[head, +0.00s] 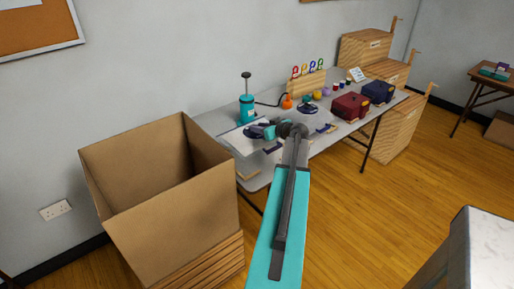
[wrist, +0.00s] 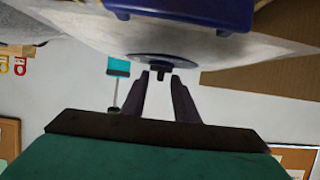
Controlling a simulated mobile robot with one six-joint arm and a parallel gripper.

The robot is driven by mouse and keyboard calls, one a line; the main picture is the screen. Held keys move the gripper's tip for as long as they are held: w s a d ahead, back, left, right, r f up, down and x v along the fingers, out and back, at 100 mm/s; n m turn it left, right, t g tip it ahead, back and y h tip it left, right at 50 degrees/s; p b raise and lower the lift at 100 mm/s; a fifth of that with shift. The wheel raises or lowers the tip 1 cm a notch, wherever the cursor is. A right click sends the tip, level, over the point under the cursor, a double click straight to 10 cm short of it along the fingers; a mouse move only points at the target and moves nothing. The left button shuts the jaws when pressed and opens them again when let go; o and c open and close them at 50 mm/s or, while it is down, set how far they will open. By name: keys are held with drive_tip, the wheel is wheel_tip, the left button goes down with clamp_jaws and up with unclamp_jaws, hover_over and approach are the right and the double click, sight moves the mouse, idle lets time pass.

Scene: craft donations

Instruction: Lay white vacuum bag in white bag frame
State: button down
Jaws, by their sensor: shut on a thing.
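The white vacuum bag (head: 238,144) is a pale flat sheet with dark blue parts at the near left end of the table. It fills the top of the wrist view (wrist: 95,35), which looks upside down, with a round dark valve and a blue block on it. My gripper (wrist: 164,77) is shut on a small dark piece at the valve. In the head view the gripper (head: 262,132) is over the sheet and partly hidden by my arm. I cannot clearly tell the white bag frame from the dark pieces around the sheet, nor whether the bag touches the table.
A teal pump (head: 247,108) stands just behind the sheet. A large open cardboard box (head: 170,215) is close at the left. Red (head: 350,106) and dark blue (head: 378,92) cases, small jars and a padlock board (head: 307,84) stand farther along the table (head: 216,122).

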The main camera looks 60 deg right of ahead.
sight(275, 147)
drive_tip(key=shift+f+p, duration=0.6)
drive_tip(key=shift+f, duration=1.95)
drive_tip(key=shift+f+p, duration=0.55)
drive_tip(key=shift+f, duration=1.35)
drive_tip(key=c, duration=1.4)
unclamp_jaws()
drive_tip(key=shift+o, duration=0.2)
drive_tip(key=shift+s, duration=0.15)
drive_tip(key=b+v, duration=0.3)
drive_tip(key=v, duration=0.7)
drive_tip(key=shift+s+a, duration=0.1)
drive_tip(key=shift+s, duration=0.05)
drive_tip(key=shift+v, duration=0.75)
